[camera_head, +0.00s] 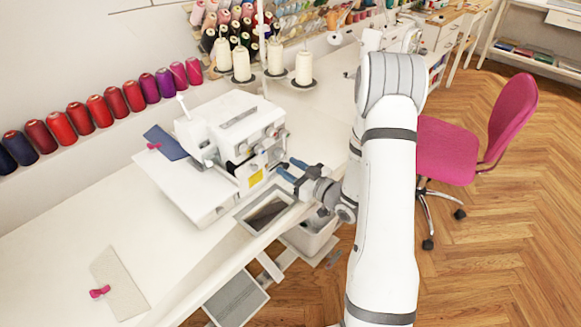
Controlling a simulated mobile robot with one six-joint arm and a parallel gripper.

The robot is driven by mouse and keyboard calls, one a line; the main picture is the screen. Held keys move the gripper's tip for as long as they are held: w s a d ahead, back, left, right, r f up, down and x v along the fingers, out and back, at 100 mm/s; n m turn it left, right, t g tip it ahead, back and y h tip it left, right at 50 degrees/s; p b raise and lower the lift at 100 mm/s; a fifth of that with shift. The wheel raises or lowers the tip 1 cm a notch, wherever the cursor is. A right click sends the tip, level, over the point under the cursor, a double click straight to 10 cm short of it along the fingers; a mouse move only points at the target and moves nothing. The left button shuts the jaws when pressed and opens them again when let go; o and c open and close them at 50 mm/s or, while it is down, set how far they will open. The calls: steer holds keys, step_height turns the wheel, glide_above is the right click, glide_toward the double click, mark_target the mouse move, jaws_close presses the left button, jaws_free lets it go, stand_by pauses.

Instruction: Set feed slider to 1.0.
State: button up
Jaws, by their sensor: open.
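A white serger sewing machine (228,132) stands on the white table, with dials and a yellow label on its right side. The feed slider itself is too small to make out; it cannot be told apart from the other controls on the machine's side. My gripper (285,168) is just to the right of the machine's side, with its blue-tipped fingers apart and pointing at it. Nothing shows between the fingers. Whether a fingertip touches the machine cannot be told.
White thread cones (241,65) stand behind the machine. A grey cloth with a pink clip (120,285) lies at the table's front left. A recessed dark tray (266,211) lies below my gripper. A pink chair (447,150) stands to the right of my arm.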

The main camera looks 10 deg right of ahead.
steer(key=shift+w+a, duration=0.1)
steer(key=shift+c, duration=0.4)
jaws_close()
